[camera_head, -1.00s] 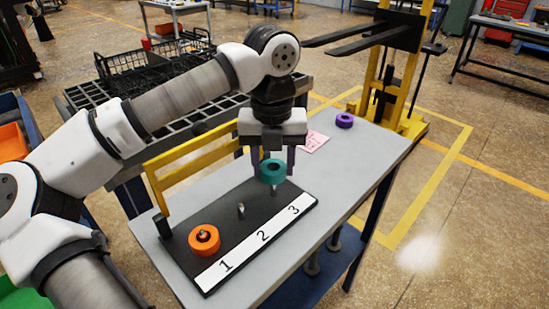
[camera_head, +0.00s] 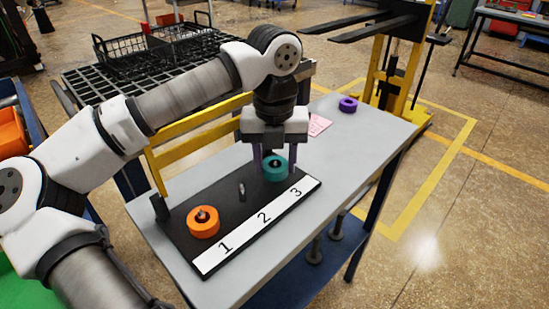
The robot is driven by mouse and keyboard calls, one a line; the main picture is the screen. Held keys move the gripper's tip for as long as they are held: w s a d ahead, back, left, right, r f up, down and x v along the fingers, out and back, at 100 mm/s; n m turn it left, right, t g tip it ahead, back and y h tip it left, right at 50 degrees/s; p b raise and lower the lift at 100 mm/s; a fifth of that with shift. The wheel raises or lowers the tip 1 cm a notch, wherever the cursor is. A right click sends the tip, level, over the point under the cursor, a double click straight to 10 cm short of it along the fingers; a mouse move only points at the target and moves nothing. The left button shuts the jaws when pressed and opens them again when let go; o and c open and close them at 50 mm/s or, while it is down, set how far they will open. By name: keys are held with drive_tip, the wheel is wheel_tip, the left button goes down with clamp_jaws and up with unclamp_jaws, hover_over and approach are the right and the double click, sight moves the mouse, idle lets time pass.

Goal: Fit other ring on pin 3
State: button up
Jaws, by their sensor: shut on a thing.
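My gripper (camera_head: 274,164) points down over the far end of the black pin board (camera_head: 225,213), shut on a teal ring (camera_head: 275,170). The ring is at pin 3, next to the label "3" on the white number strip (camera_head: 262,222). A pin tip seems to show in the ring's hole, so the ring appears to be around pin 3. I cannot tell whether it touches the board. An orange ring (camera_head: 203,222) sits around pin 1. Pin 2 (camera_head: 242,190) stands bare. A purple ring (camera_head: 348,104) lies flat at the table's far right corner.
A pink paper (camera_head: 318,124) lies on the grey table (camera_head: 352,153) behind my gripper. A yellow rail (camera_head: 190,150) stands along the board's back left side. Black racks stand behind it, and a yellow forklift (camera_head: 396,75) is beyond the table.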

drive_tip(key=o, duration=1.2)
drive_tip(key=shift+o, duration=0.2)
drive_tip(key=shift+r, duration=0.1)
wheel_tip(320, 180, up, 14)
drive_tip(key=shift+f, duration=0.2)
